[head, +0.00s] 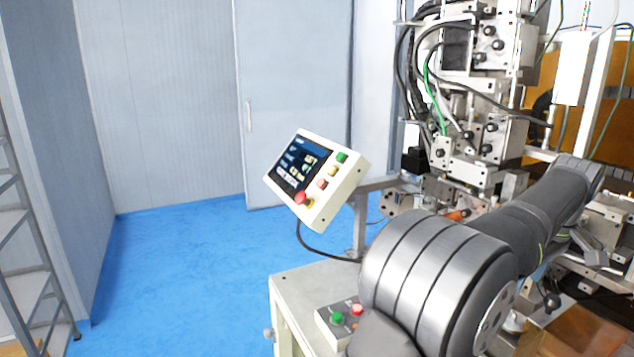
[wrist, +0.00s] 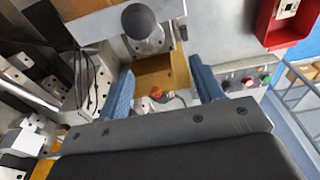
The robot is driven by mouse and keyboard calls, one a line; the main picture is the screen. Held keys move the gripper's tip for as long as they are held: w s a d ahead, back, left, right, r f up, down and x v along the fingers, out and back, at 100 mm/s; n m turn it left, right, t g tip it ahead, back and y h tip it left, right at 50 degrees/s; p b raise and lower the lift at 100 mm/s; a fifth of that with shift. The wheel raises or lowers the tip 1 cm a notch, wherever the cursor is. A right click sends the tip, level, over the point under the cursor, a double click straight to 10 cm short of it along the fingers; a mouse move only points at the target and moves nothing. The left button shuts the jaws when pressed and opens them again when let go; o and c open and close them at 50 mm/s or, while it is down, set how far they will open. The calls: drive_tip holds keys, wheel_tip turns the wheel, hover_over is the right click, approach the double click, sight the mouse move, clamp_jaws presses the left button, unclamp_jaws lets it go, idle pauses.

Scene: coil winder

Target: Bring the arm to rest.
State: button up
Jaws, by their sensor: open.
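My gripper (wrist: 164,93) shows in the wrist view with two blue fingers spread apart. No object is held between the fingers. Behind the gap lie a brown surface and a small orange-red part (wrist: 156,92). In the head view my arm reaches from the lower middle towards the right, in front of the coil winder (head: 470,150). My gripper cannot be made out in the head view.
A control panel (head: 318,180) with a screen and buttons stands left of the winder. A button box (head: 340,318) sits on the cabinet (head: 300,290) close to my arm. A shelf rack (head: 25,230) stands at far left. The blue floor (head: 180,265) between is clear.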

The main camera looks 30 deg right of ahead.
drive_tip(key=shift+w+d, duration=0.25)
drive_tip(key=shift+d, duration=0.35)
drive_tip(key=shift+w+d, duration=0.2)
drive_tip(key=shift+d, duration=0.35)
drive_tip(key=shift+o, duration=0.2)
drive_tip(key=o, duration=0.8)
